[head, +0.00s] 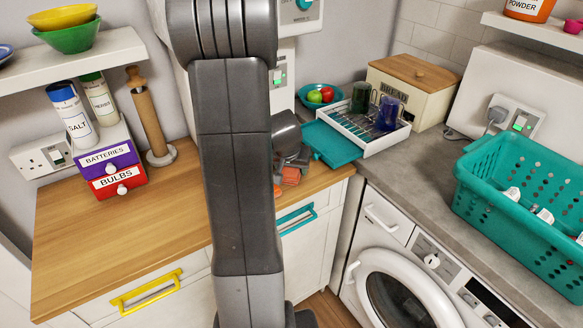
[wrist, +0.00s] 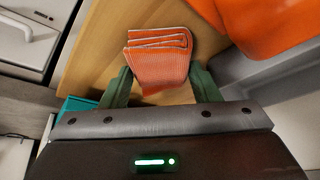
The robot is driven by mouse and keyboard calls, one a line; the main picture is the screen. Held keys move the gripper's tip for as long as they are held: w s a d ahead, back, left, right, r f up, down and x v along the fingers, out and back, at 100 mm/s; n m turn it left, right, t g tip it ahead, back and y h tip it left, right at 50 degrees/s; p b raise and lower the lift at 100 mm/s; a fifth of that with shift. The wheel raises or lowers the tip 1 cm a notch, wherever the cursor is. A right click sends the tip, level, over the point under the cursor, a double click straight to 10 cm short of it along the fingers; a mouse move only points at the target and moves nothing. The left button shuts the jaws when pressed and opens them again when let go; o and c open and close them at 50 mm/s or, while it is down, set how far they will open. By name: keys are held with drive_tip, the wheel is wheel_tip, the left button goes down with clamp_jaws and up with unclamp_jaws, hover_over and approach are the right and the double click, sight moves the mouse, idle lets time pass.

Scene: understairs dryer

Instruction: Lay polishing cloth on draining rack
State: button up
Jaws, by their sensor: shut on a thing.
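The polishing cloth is an orange, ribbed, folded bundle (wrist: 158,62) with pale edges, between the two green fingers of my gripper (wrist: 161,78) in the wrist view. My gripper is shut on it, with wooden worktop visible around it. In the head view a bit of the orange cloth (head: 291,176) shows beside my dark arm, near the worktop's right end; my arm hides most of that area. The draining rack (head: 346,120) is white, with a slatted bed, at the back corner. A dark green mug (head: 360,97) and a blue mug (head: 387,113) stand on it.
A teal tray or board (head: 331,143) adjoins the rack's left front. A teal bowl with fruit (head: 314,100) and a bread box (head: 412,88) stand behind. A teal basket (head: 525,205) is at right. A large orange object (wrist: 270,25) is close in the wrist view.

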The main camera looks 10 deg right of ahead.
drive_tip(key=o, duration=0.6)
